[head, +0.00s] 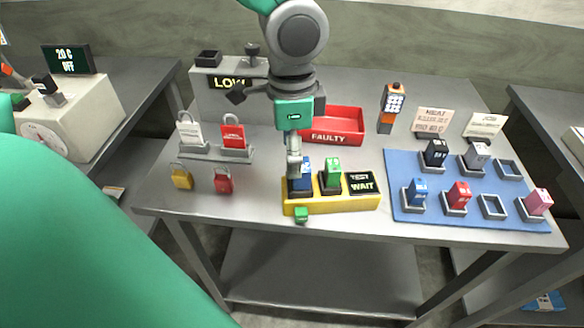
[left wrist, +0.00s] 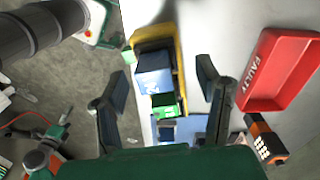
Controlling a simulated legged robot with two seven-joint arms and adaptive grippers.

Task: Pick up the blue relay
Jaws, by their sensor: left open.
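A blue relay (head: 301,181) stands in the left socket of the yellow tester (head: 340,203), beside a green relay (head: 332,174). My left gripper (head: 294,168) hangs over the blue relay and partly hides it. In the left wrist view, the open fingers of my left gripper (left wrist: 162,76) are spread on either side of the blue relay (left wrist: 154,76); no grip on it shows. Another blue relay (head: 417,191) stands in a holder on the blue mat (head: 470,226). My right gripper is not in view.
The tester has a WAIT display (head: 362,184) and a green button (head: 301,214). A red FAULTY bin (head: 336,140) lies behind it. Padlocks (head: 223,181) stand at left. Red, pink and dark relays share the mat. A handheld meter (head: 392,106) stands behind.

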